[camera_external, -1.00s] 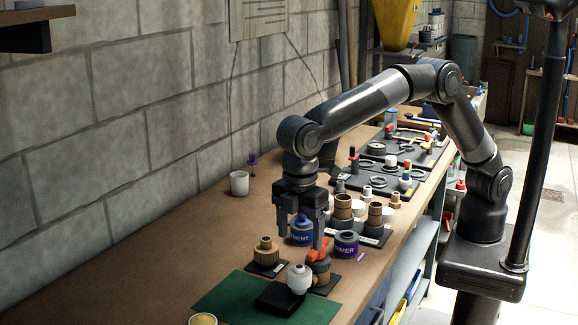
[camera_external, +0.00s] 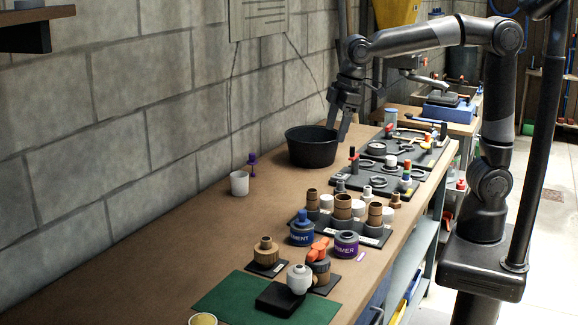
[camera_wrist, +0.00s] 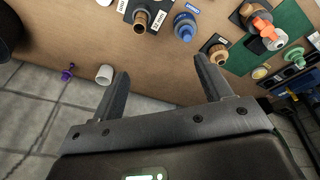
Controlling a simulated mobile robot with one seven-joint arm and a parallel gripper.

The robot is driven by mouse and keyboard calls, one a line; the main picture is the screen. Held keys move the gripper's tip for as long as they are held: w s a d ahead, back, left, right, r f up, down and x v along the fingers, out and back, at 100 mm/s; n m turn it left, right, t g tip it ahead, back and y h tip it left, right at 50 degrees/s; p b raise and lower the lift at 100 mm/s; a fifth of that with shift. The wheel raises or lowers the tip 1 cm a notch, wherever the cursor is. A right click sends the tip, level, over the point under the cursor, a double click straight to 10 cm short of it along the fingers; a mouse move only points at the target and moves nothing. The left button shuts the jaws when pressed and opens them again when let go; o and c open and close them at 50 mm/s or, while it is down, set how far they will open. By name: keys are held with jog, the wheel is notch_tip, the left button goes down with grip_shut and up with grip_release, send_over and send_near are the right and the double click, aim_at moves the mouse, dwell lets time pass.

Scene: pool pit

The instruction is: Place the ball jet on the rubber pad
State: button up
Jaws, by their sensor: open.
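A white, rounded fitting that looks like the ball jet (camera_external: 299,278) stands upright on a thick black pad (camera_external: 272,298), which looks like the rubber pad. The pad lies on a green mat (camera_external: 228,298) at the front of the bench. The green mat also shows at the upper right of the wrist view (camera_wrist: 290,22). My gripper (camera_external: 337,124) is open, raised at the right rim of a black bucket in the external view, well away from the fitting. In the wrist view the gripper's fingers (camera_wrist: 165,84) are spread with nothing between them.
An orange-handled valve (camera_external: 318,256), a brown fitting (camera_external: 266,252), a blue can (camera_external: 302,232) and a purple can (camera_external: 346,243) crowd the pad's far side.

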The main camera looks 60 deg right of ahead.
jog(key=s+d+f+m+t, duration=0.1)
jog(key=s+d+m, duration=0.2)
jog(key=s+d, duration=0.2)
jog(key=s+d+f+m+t, duration=0.1)
jog(key=s+d, duration=0.4)
jog(key=d, duration=0.6)
jog(key=s+d+f+m+t+h, duration=0.1)
jog(key=s+d+f+m, duration=0.2)
jog(key=d, duration=0.5)
jog(key=s+m, duration=0.1)
jog(key=s, duration=0.1)
jog(key=shift+s+d+m, duration=0.3)
jog(key=shift+s+d, duration=0.1)
